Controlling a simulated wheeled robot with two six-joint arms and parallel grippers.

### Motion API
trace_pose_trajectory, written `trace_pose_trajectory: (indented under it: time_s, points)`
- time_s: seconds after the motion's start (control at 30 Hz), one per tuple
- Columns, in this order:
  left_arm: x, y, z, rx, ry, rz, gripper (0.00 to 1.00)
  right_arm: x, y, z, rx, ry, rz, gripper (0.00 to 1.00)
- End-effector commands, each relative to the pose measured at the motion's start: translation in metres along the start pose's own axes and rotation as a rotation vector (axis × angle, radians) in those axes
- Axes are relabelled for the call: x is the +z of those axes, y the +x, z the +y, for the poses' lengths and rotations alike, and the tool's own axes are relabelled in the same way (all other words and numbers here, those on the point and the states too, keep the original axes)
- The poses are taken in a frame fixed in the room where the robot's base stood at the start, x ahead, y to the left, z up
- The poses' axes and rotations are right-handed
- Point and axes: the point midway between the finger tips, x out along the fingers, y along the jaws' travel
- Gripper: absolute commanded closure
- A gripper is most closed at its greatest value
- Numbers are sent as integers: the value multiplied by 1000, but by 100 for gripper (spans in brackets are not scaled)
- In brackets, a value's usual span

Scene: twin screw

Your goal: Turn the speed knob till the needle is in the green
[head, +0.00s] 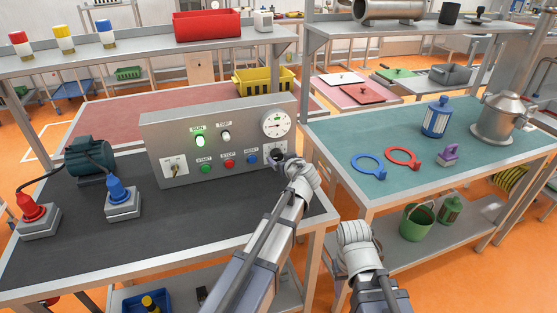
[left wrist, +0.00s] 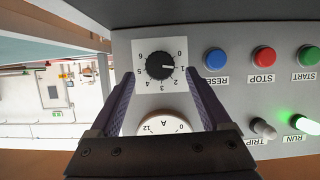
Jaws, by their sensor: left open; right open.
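The black speed knob (left wrist: 160,66) sits on a white scale marked 0 to 6, upside down in the left wrist view; its white mark points near 1. My left gripper (left wrist: 159,78) is open, one finger on each side of the knob; I cannot tell whether they touch it. In the head view my left gripper (head: 280,158) is at the panel's lower right and partly covers the knob. The round gauge (head: 277,124) is just above the knob; its needle and green zone are too small to read. In the left wrist view the gauge (left wrist: 165,125) is partly hidden. My right gripper's fingers are hidden behind its wrist.
The grey control panel (head: 215,140) carries a lit green RUN lamp (head: 199,141), a row of green, red and blue buttons, and a switch (head: 174,166). A motor (head: 88,158) and red and blue plugs stand to the left. A teal table (head: 400,130) is at right.

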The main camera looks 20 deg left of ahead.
Motion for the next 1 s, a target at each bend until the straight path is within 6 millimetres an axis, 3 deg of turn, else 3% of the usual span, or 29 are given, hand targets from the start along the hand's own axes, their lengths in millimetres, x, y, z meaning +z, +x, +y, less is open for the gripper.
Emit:
trace_pose_trajectory:
  time_s: [0.03,0.2,0.53,1.0]
  points:
    - [2,12,1,-1,-1,0,19,0,7,-1,0,0,0,50]
    - [2,34,1,-1,0,0,19,-1,14,-1,0,0,0,50]
    - [0,37,0,0,0,0,20,-1,14,-1,0,0,0,50]
    - [0,37,0,0,0,0,72,-1,14,-1,0,0,0,50]
